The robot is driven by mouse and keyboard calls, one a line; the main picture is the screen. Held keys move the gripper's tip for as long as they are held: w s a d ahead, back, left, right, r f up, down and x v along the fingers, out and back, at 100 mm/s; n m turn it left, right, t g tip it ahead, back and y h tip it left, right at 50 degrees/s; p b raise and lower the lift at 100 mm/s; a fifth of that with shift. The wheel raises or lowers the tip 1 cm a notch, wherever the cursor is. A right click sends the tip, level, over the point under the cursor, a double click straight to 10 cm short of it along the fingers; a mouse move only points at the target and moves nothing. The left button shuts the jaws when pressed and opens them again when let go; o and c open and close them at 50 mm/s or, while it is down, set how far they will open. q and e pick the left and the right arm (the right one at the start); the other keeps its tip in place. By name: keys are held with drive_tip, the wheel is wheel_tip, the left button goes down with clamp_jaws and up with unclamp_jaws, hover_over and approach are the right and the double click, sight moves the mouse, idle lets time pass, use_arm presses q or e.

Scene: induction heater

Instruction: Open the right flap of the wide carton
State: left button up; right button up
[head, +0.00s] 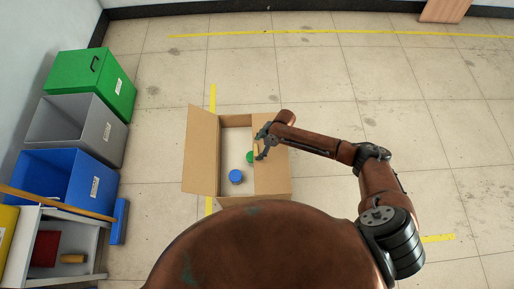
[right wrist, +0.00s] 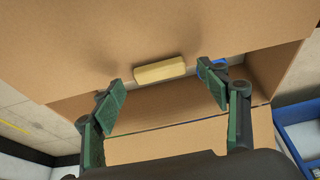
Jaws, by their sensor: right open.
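The wide carton (head: 232,201) stands on the floor, with its left flap (head: 200,150) spread outward. The right flap (head: 271,178) lies over the right part of the opening. In the right wrist view the right flap (right wrist: 220,28) fills the top, with a pale yellow block (right wrist: 160,70) at its edge. My right gripper (head: 260,142) is over the flap's inner edge. In the right wrist view my right gripper (right wrist: 164,94) is open, its fingers either side of the block, with nothing gripped. My left gripper is out of view.
Green (head: 92,85), grey (head: 75,128) and blue (head: 65,178) bins line the left wall. Tiled floor right of the carton is clear.

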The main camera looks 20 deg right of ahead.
drive_tip(key=shift+x, duration=0.75)
drive_tip(key=shift+c, duration=0.4)
drive_tip(key=c, duration=1.6)
